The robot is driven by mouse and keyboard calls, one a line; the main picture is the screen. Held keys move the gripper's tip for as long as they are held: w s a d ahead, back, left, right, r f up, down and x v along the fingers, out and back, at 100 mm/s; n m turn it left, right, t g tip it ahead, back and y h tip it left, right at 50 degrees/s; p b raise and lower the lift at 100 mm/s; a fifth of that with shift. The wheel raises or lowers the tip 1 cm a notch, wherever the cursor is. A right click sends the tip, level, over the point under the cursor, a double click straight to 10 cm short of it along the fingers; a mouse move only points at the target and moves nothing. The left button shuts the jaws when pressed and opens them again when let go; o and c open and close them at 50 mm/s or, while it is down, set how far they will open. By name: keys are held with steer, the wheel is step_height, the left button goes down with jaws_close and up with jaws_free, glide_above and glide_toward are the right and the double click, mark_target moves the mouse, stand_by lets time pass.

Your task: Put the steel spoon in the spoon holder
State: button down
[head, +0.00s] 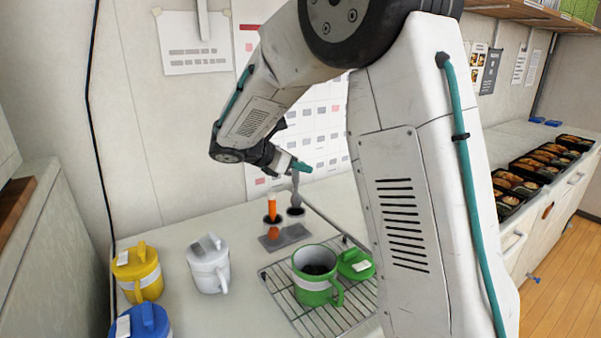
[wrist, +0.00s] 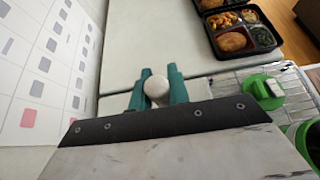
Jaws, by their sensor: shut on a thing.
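My gripper (head: 300,167) has teal fingers and is at the back of the counter, above the spoon holder (head: 285,238). It is shut on the steel spoon (head: 295,190), which hangs down roughly upright below the fingers. The holder is a grey base with two small cups. The spoon's lower end overlaps the mouth of the right cup; I cannot tell whether it is inside. An orange-handled utensil (head: 272,206) stands in the left cup. In the wrist view, the spoon's pale rounded end (wrist: 157,88) shows between the teal fingers (wrist: 158,92); the holder is hidden there.
A green mug (head: 312,285) and its green lid (head: 355,264) sit on a wire rack (head: 290,312) in front. Yellow (head: 138,275), white (head: 208,265) and blue (head: 142,323) lidded mugs stand to the left. Bento trays (head: 545,160) line the right counter. The wall is close behind.

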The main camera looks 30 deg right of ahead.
steer(key=shift+f, duration=0.95)
